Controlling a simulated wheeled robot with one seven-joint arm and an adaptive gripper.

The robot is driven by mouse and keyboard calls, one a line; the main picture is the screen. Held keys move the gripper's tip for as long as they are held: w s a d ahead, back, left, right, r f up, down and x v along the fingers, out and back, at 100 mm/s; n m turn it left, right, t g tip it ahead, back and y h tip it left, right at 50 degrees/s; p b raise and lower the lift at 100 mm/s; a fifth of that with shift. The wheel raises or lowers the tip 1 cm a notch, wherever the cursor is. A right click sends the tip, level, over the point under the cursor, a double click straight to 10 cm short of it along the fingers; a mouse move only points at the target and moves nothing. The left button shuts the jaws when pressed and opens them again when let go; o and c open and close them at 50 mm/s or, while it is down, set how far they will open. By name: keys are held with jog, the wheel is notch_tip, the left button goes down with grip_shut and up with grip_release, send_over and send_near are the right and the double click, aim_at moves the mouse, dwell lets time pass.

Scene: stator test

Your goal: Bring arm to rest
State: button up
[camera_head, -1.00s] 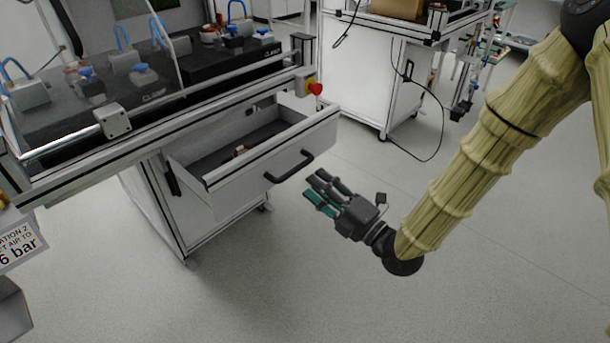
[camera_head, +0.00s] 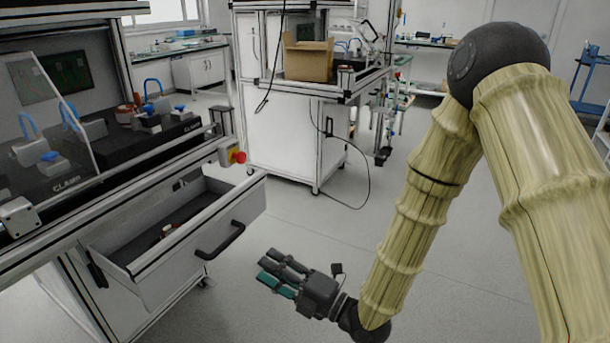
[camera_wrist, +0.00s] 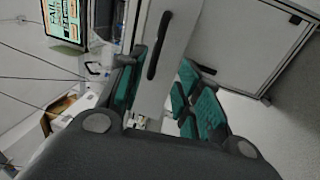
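My arm is stretched out on the right in the head view and bends down from a dark upper joint. My gripper (camera_head: 275,272) hangs low, in front of and a little below the open drawer (camera_head: 248,206) of the left workstation. Its green-padded fingers are spread apart with nothing between them. In the wrist view my gripper (camera_wrist: 162,90) also shows spread fingers, with a drawer front and its dark handle (camera_wrist: 159,45) beyond them. I see no contact between my gripper and the drawer.
The drawer stands out from the left workstation with a small reddish part (camera_head: 167,230) inside. A red emergency button (camera_head: 238,157) sits at the bench corner. A second workstation with a cardboard box (camera_head: 308,62) stands behind. The grey floor (camera_head: 300,225) around my gripper is clear.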

jog(key=s+d+f+m+h, duration=0.2)
jog(key=d+f+m+h, duration=0.45)
jog(key=f, duration=0.55)
jog(key=s+d+f+m+h, duration=0.2)
jog(key=d+f+m+h, duration=0.2)
jog(key=d+f+m, duration=0.65)
jog(key=s+d+f+m+g+h, duration=0.6)
jog(key=s+d+f+m, duration=0.5)
jog(key=s+f, duration=0.45)
jog(key=s+d+m+g+h, duration=0.2)
jog(key=s+d+m+g, duration=0.1)
jog(key=s+d, duration=0.4)
notch_tip(320, 180, up, 24)
jog(key=s+a+p, duration=0.1)
jog(key=p, duration=2.4)
jog(key=shift+a+t, duration=0.15)
jog(key=shift+t, duration=0.15)
